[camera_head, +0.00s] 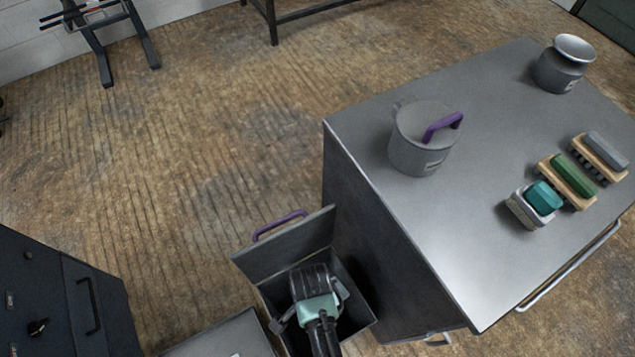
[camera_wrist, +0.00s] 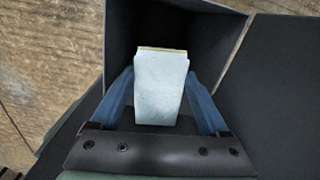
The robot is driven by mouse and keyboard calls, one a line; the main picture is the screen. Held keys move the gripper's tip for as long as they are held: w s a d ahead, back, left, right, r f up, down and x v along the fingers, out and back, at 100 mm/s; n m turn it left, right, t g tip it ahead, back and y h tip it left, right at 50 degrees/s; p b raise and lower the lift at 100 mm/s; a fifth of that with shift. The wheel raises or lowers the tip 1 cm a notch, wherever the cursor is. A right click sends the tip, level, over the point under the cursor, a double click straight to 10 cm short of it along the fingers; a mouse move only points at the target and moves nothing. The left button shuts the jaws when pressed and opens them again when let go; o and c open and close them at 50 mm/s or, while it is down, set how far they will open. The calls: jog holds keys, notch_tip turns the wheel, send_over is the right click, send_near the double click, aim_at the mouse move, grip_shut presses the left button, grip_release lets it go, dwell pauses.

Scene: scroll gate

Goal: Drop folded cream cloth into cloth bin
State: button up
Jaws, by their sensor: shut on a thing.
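The cloth bin (camera_head: 265,300) stands on the floor beside the grey table, with its purple-handled lid (camera_head: 290,246) raised. My gripper (camera_head: 316,300) points down over the bin's opening in the head view. In the wrist view my gripper (camera_wrist: 160,78) is shut on the folded cream cloth (camera_wrist: 160,92), which looks pale white-blue with a thin yellowish far edge. The cloth sits between the two blue fingers, with the dark inside of the bin beyond it. The cloth is hidden behind my gripper in the head view. The bin's floor is too dark to make out.
The grey table (camera_head: 480,180) rises right of the bin. It carries a lidded pot (camera_head: 420,140), a grey jar (camera_head: 564,64) and several brushes (camera_head: 567,182). A dark cabinet (camera_head: 60,300) stands at the lower left. The wooden floor (camera_head: 190,150) behind the bin is clear.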

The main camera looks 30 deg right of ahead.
jog(key=shift+w+d+f, duration=0.15)
jog(key=shift+f, duration=0.35)
jog(key=shift+f+b, duration=0.65)
jog(key=shift+b, duration=0.3)
notch_tip(320, 180, down, 4)
jog(key=b, duration=0.4)
jog(key=shift+f+b, duration=0.1)
jog(key=shift+b, duration=0.2)
jog(key=o, duration=1.3)
jog(key=shift+o, duration=0.2)
notch_tip(320, 180, up, 13)
jog(key=p, duration=0.4)
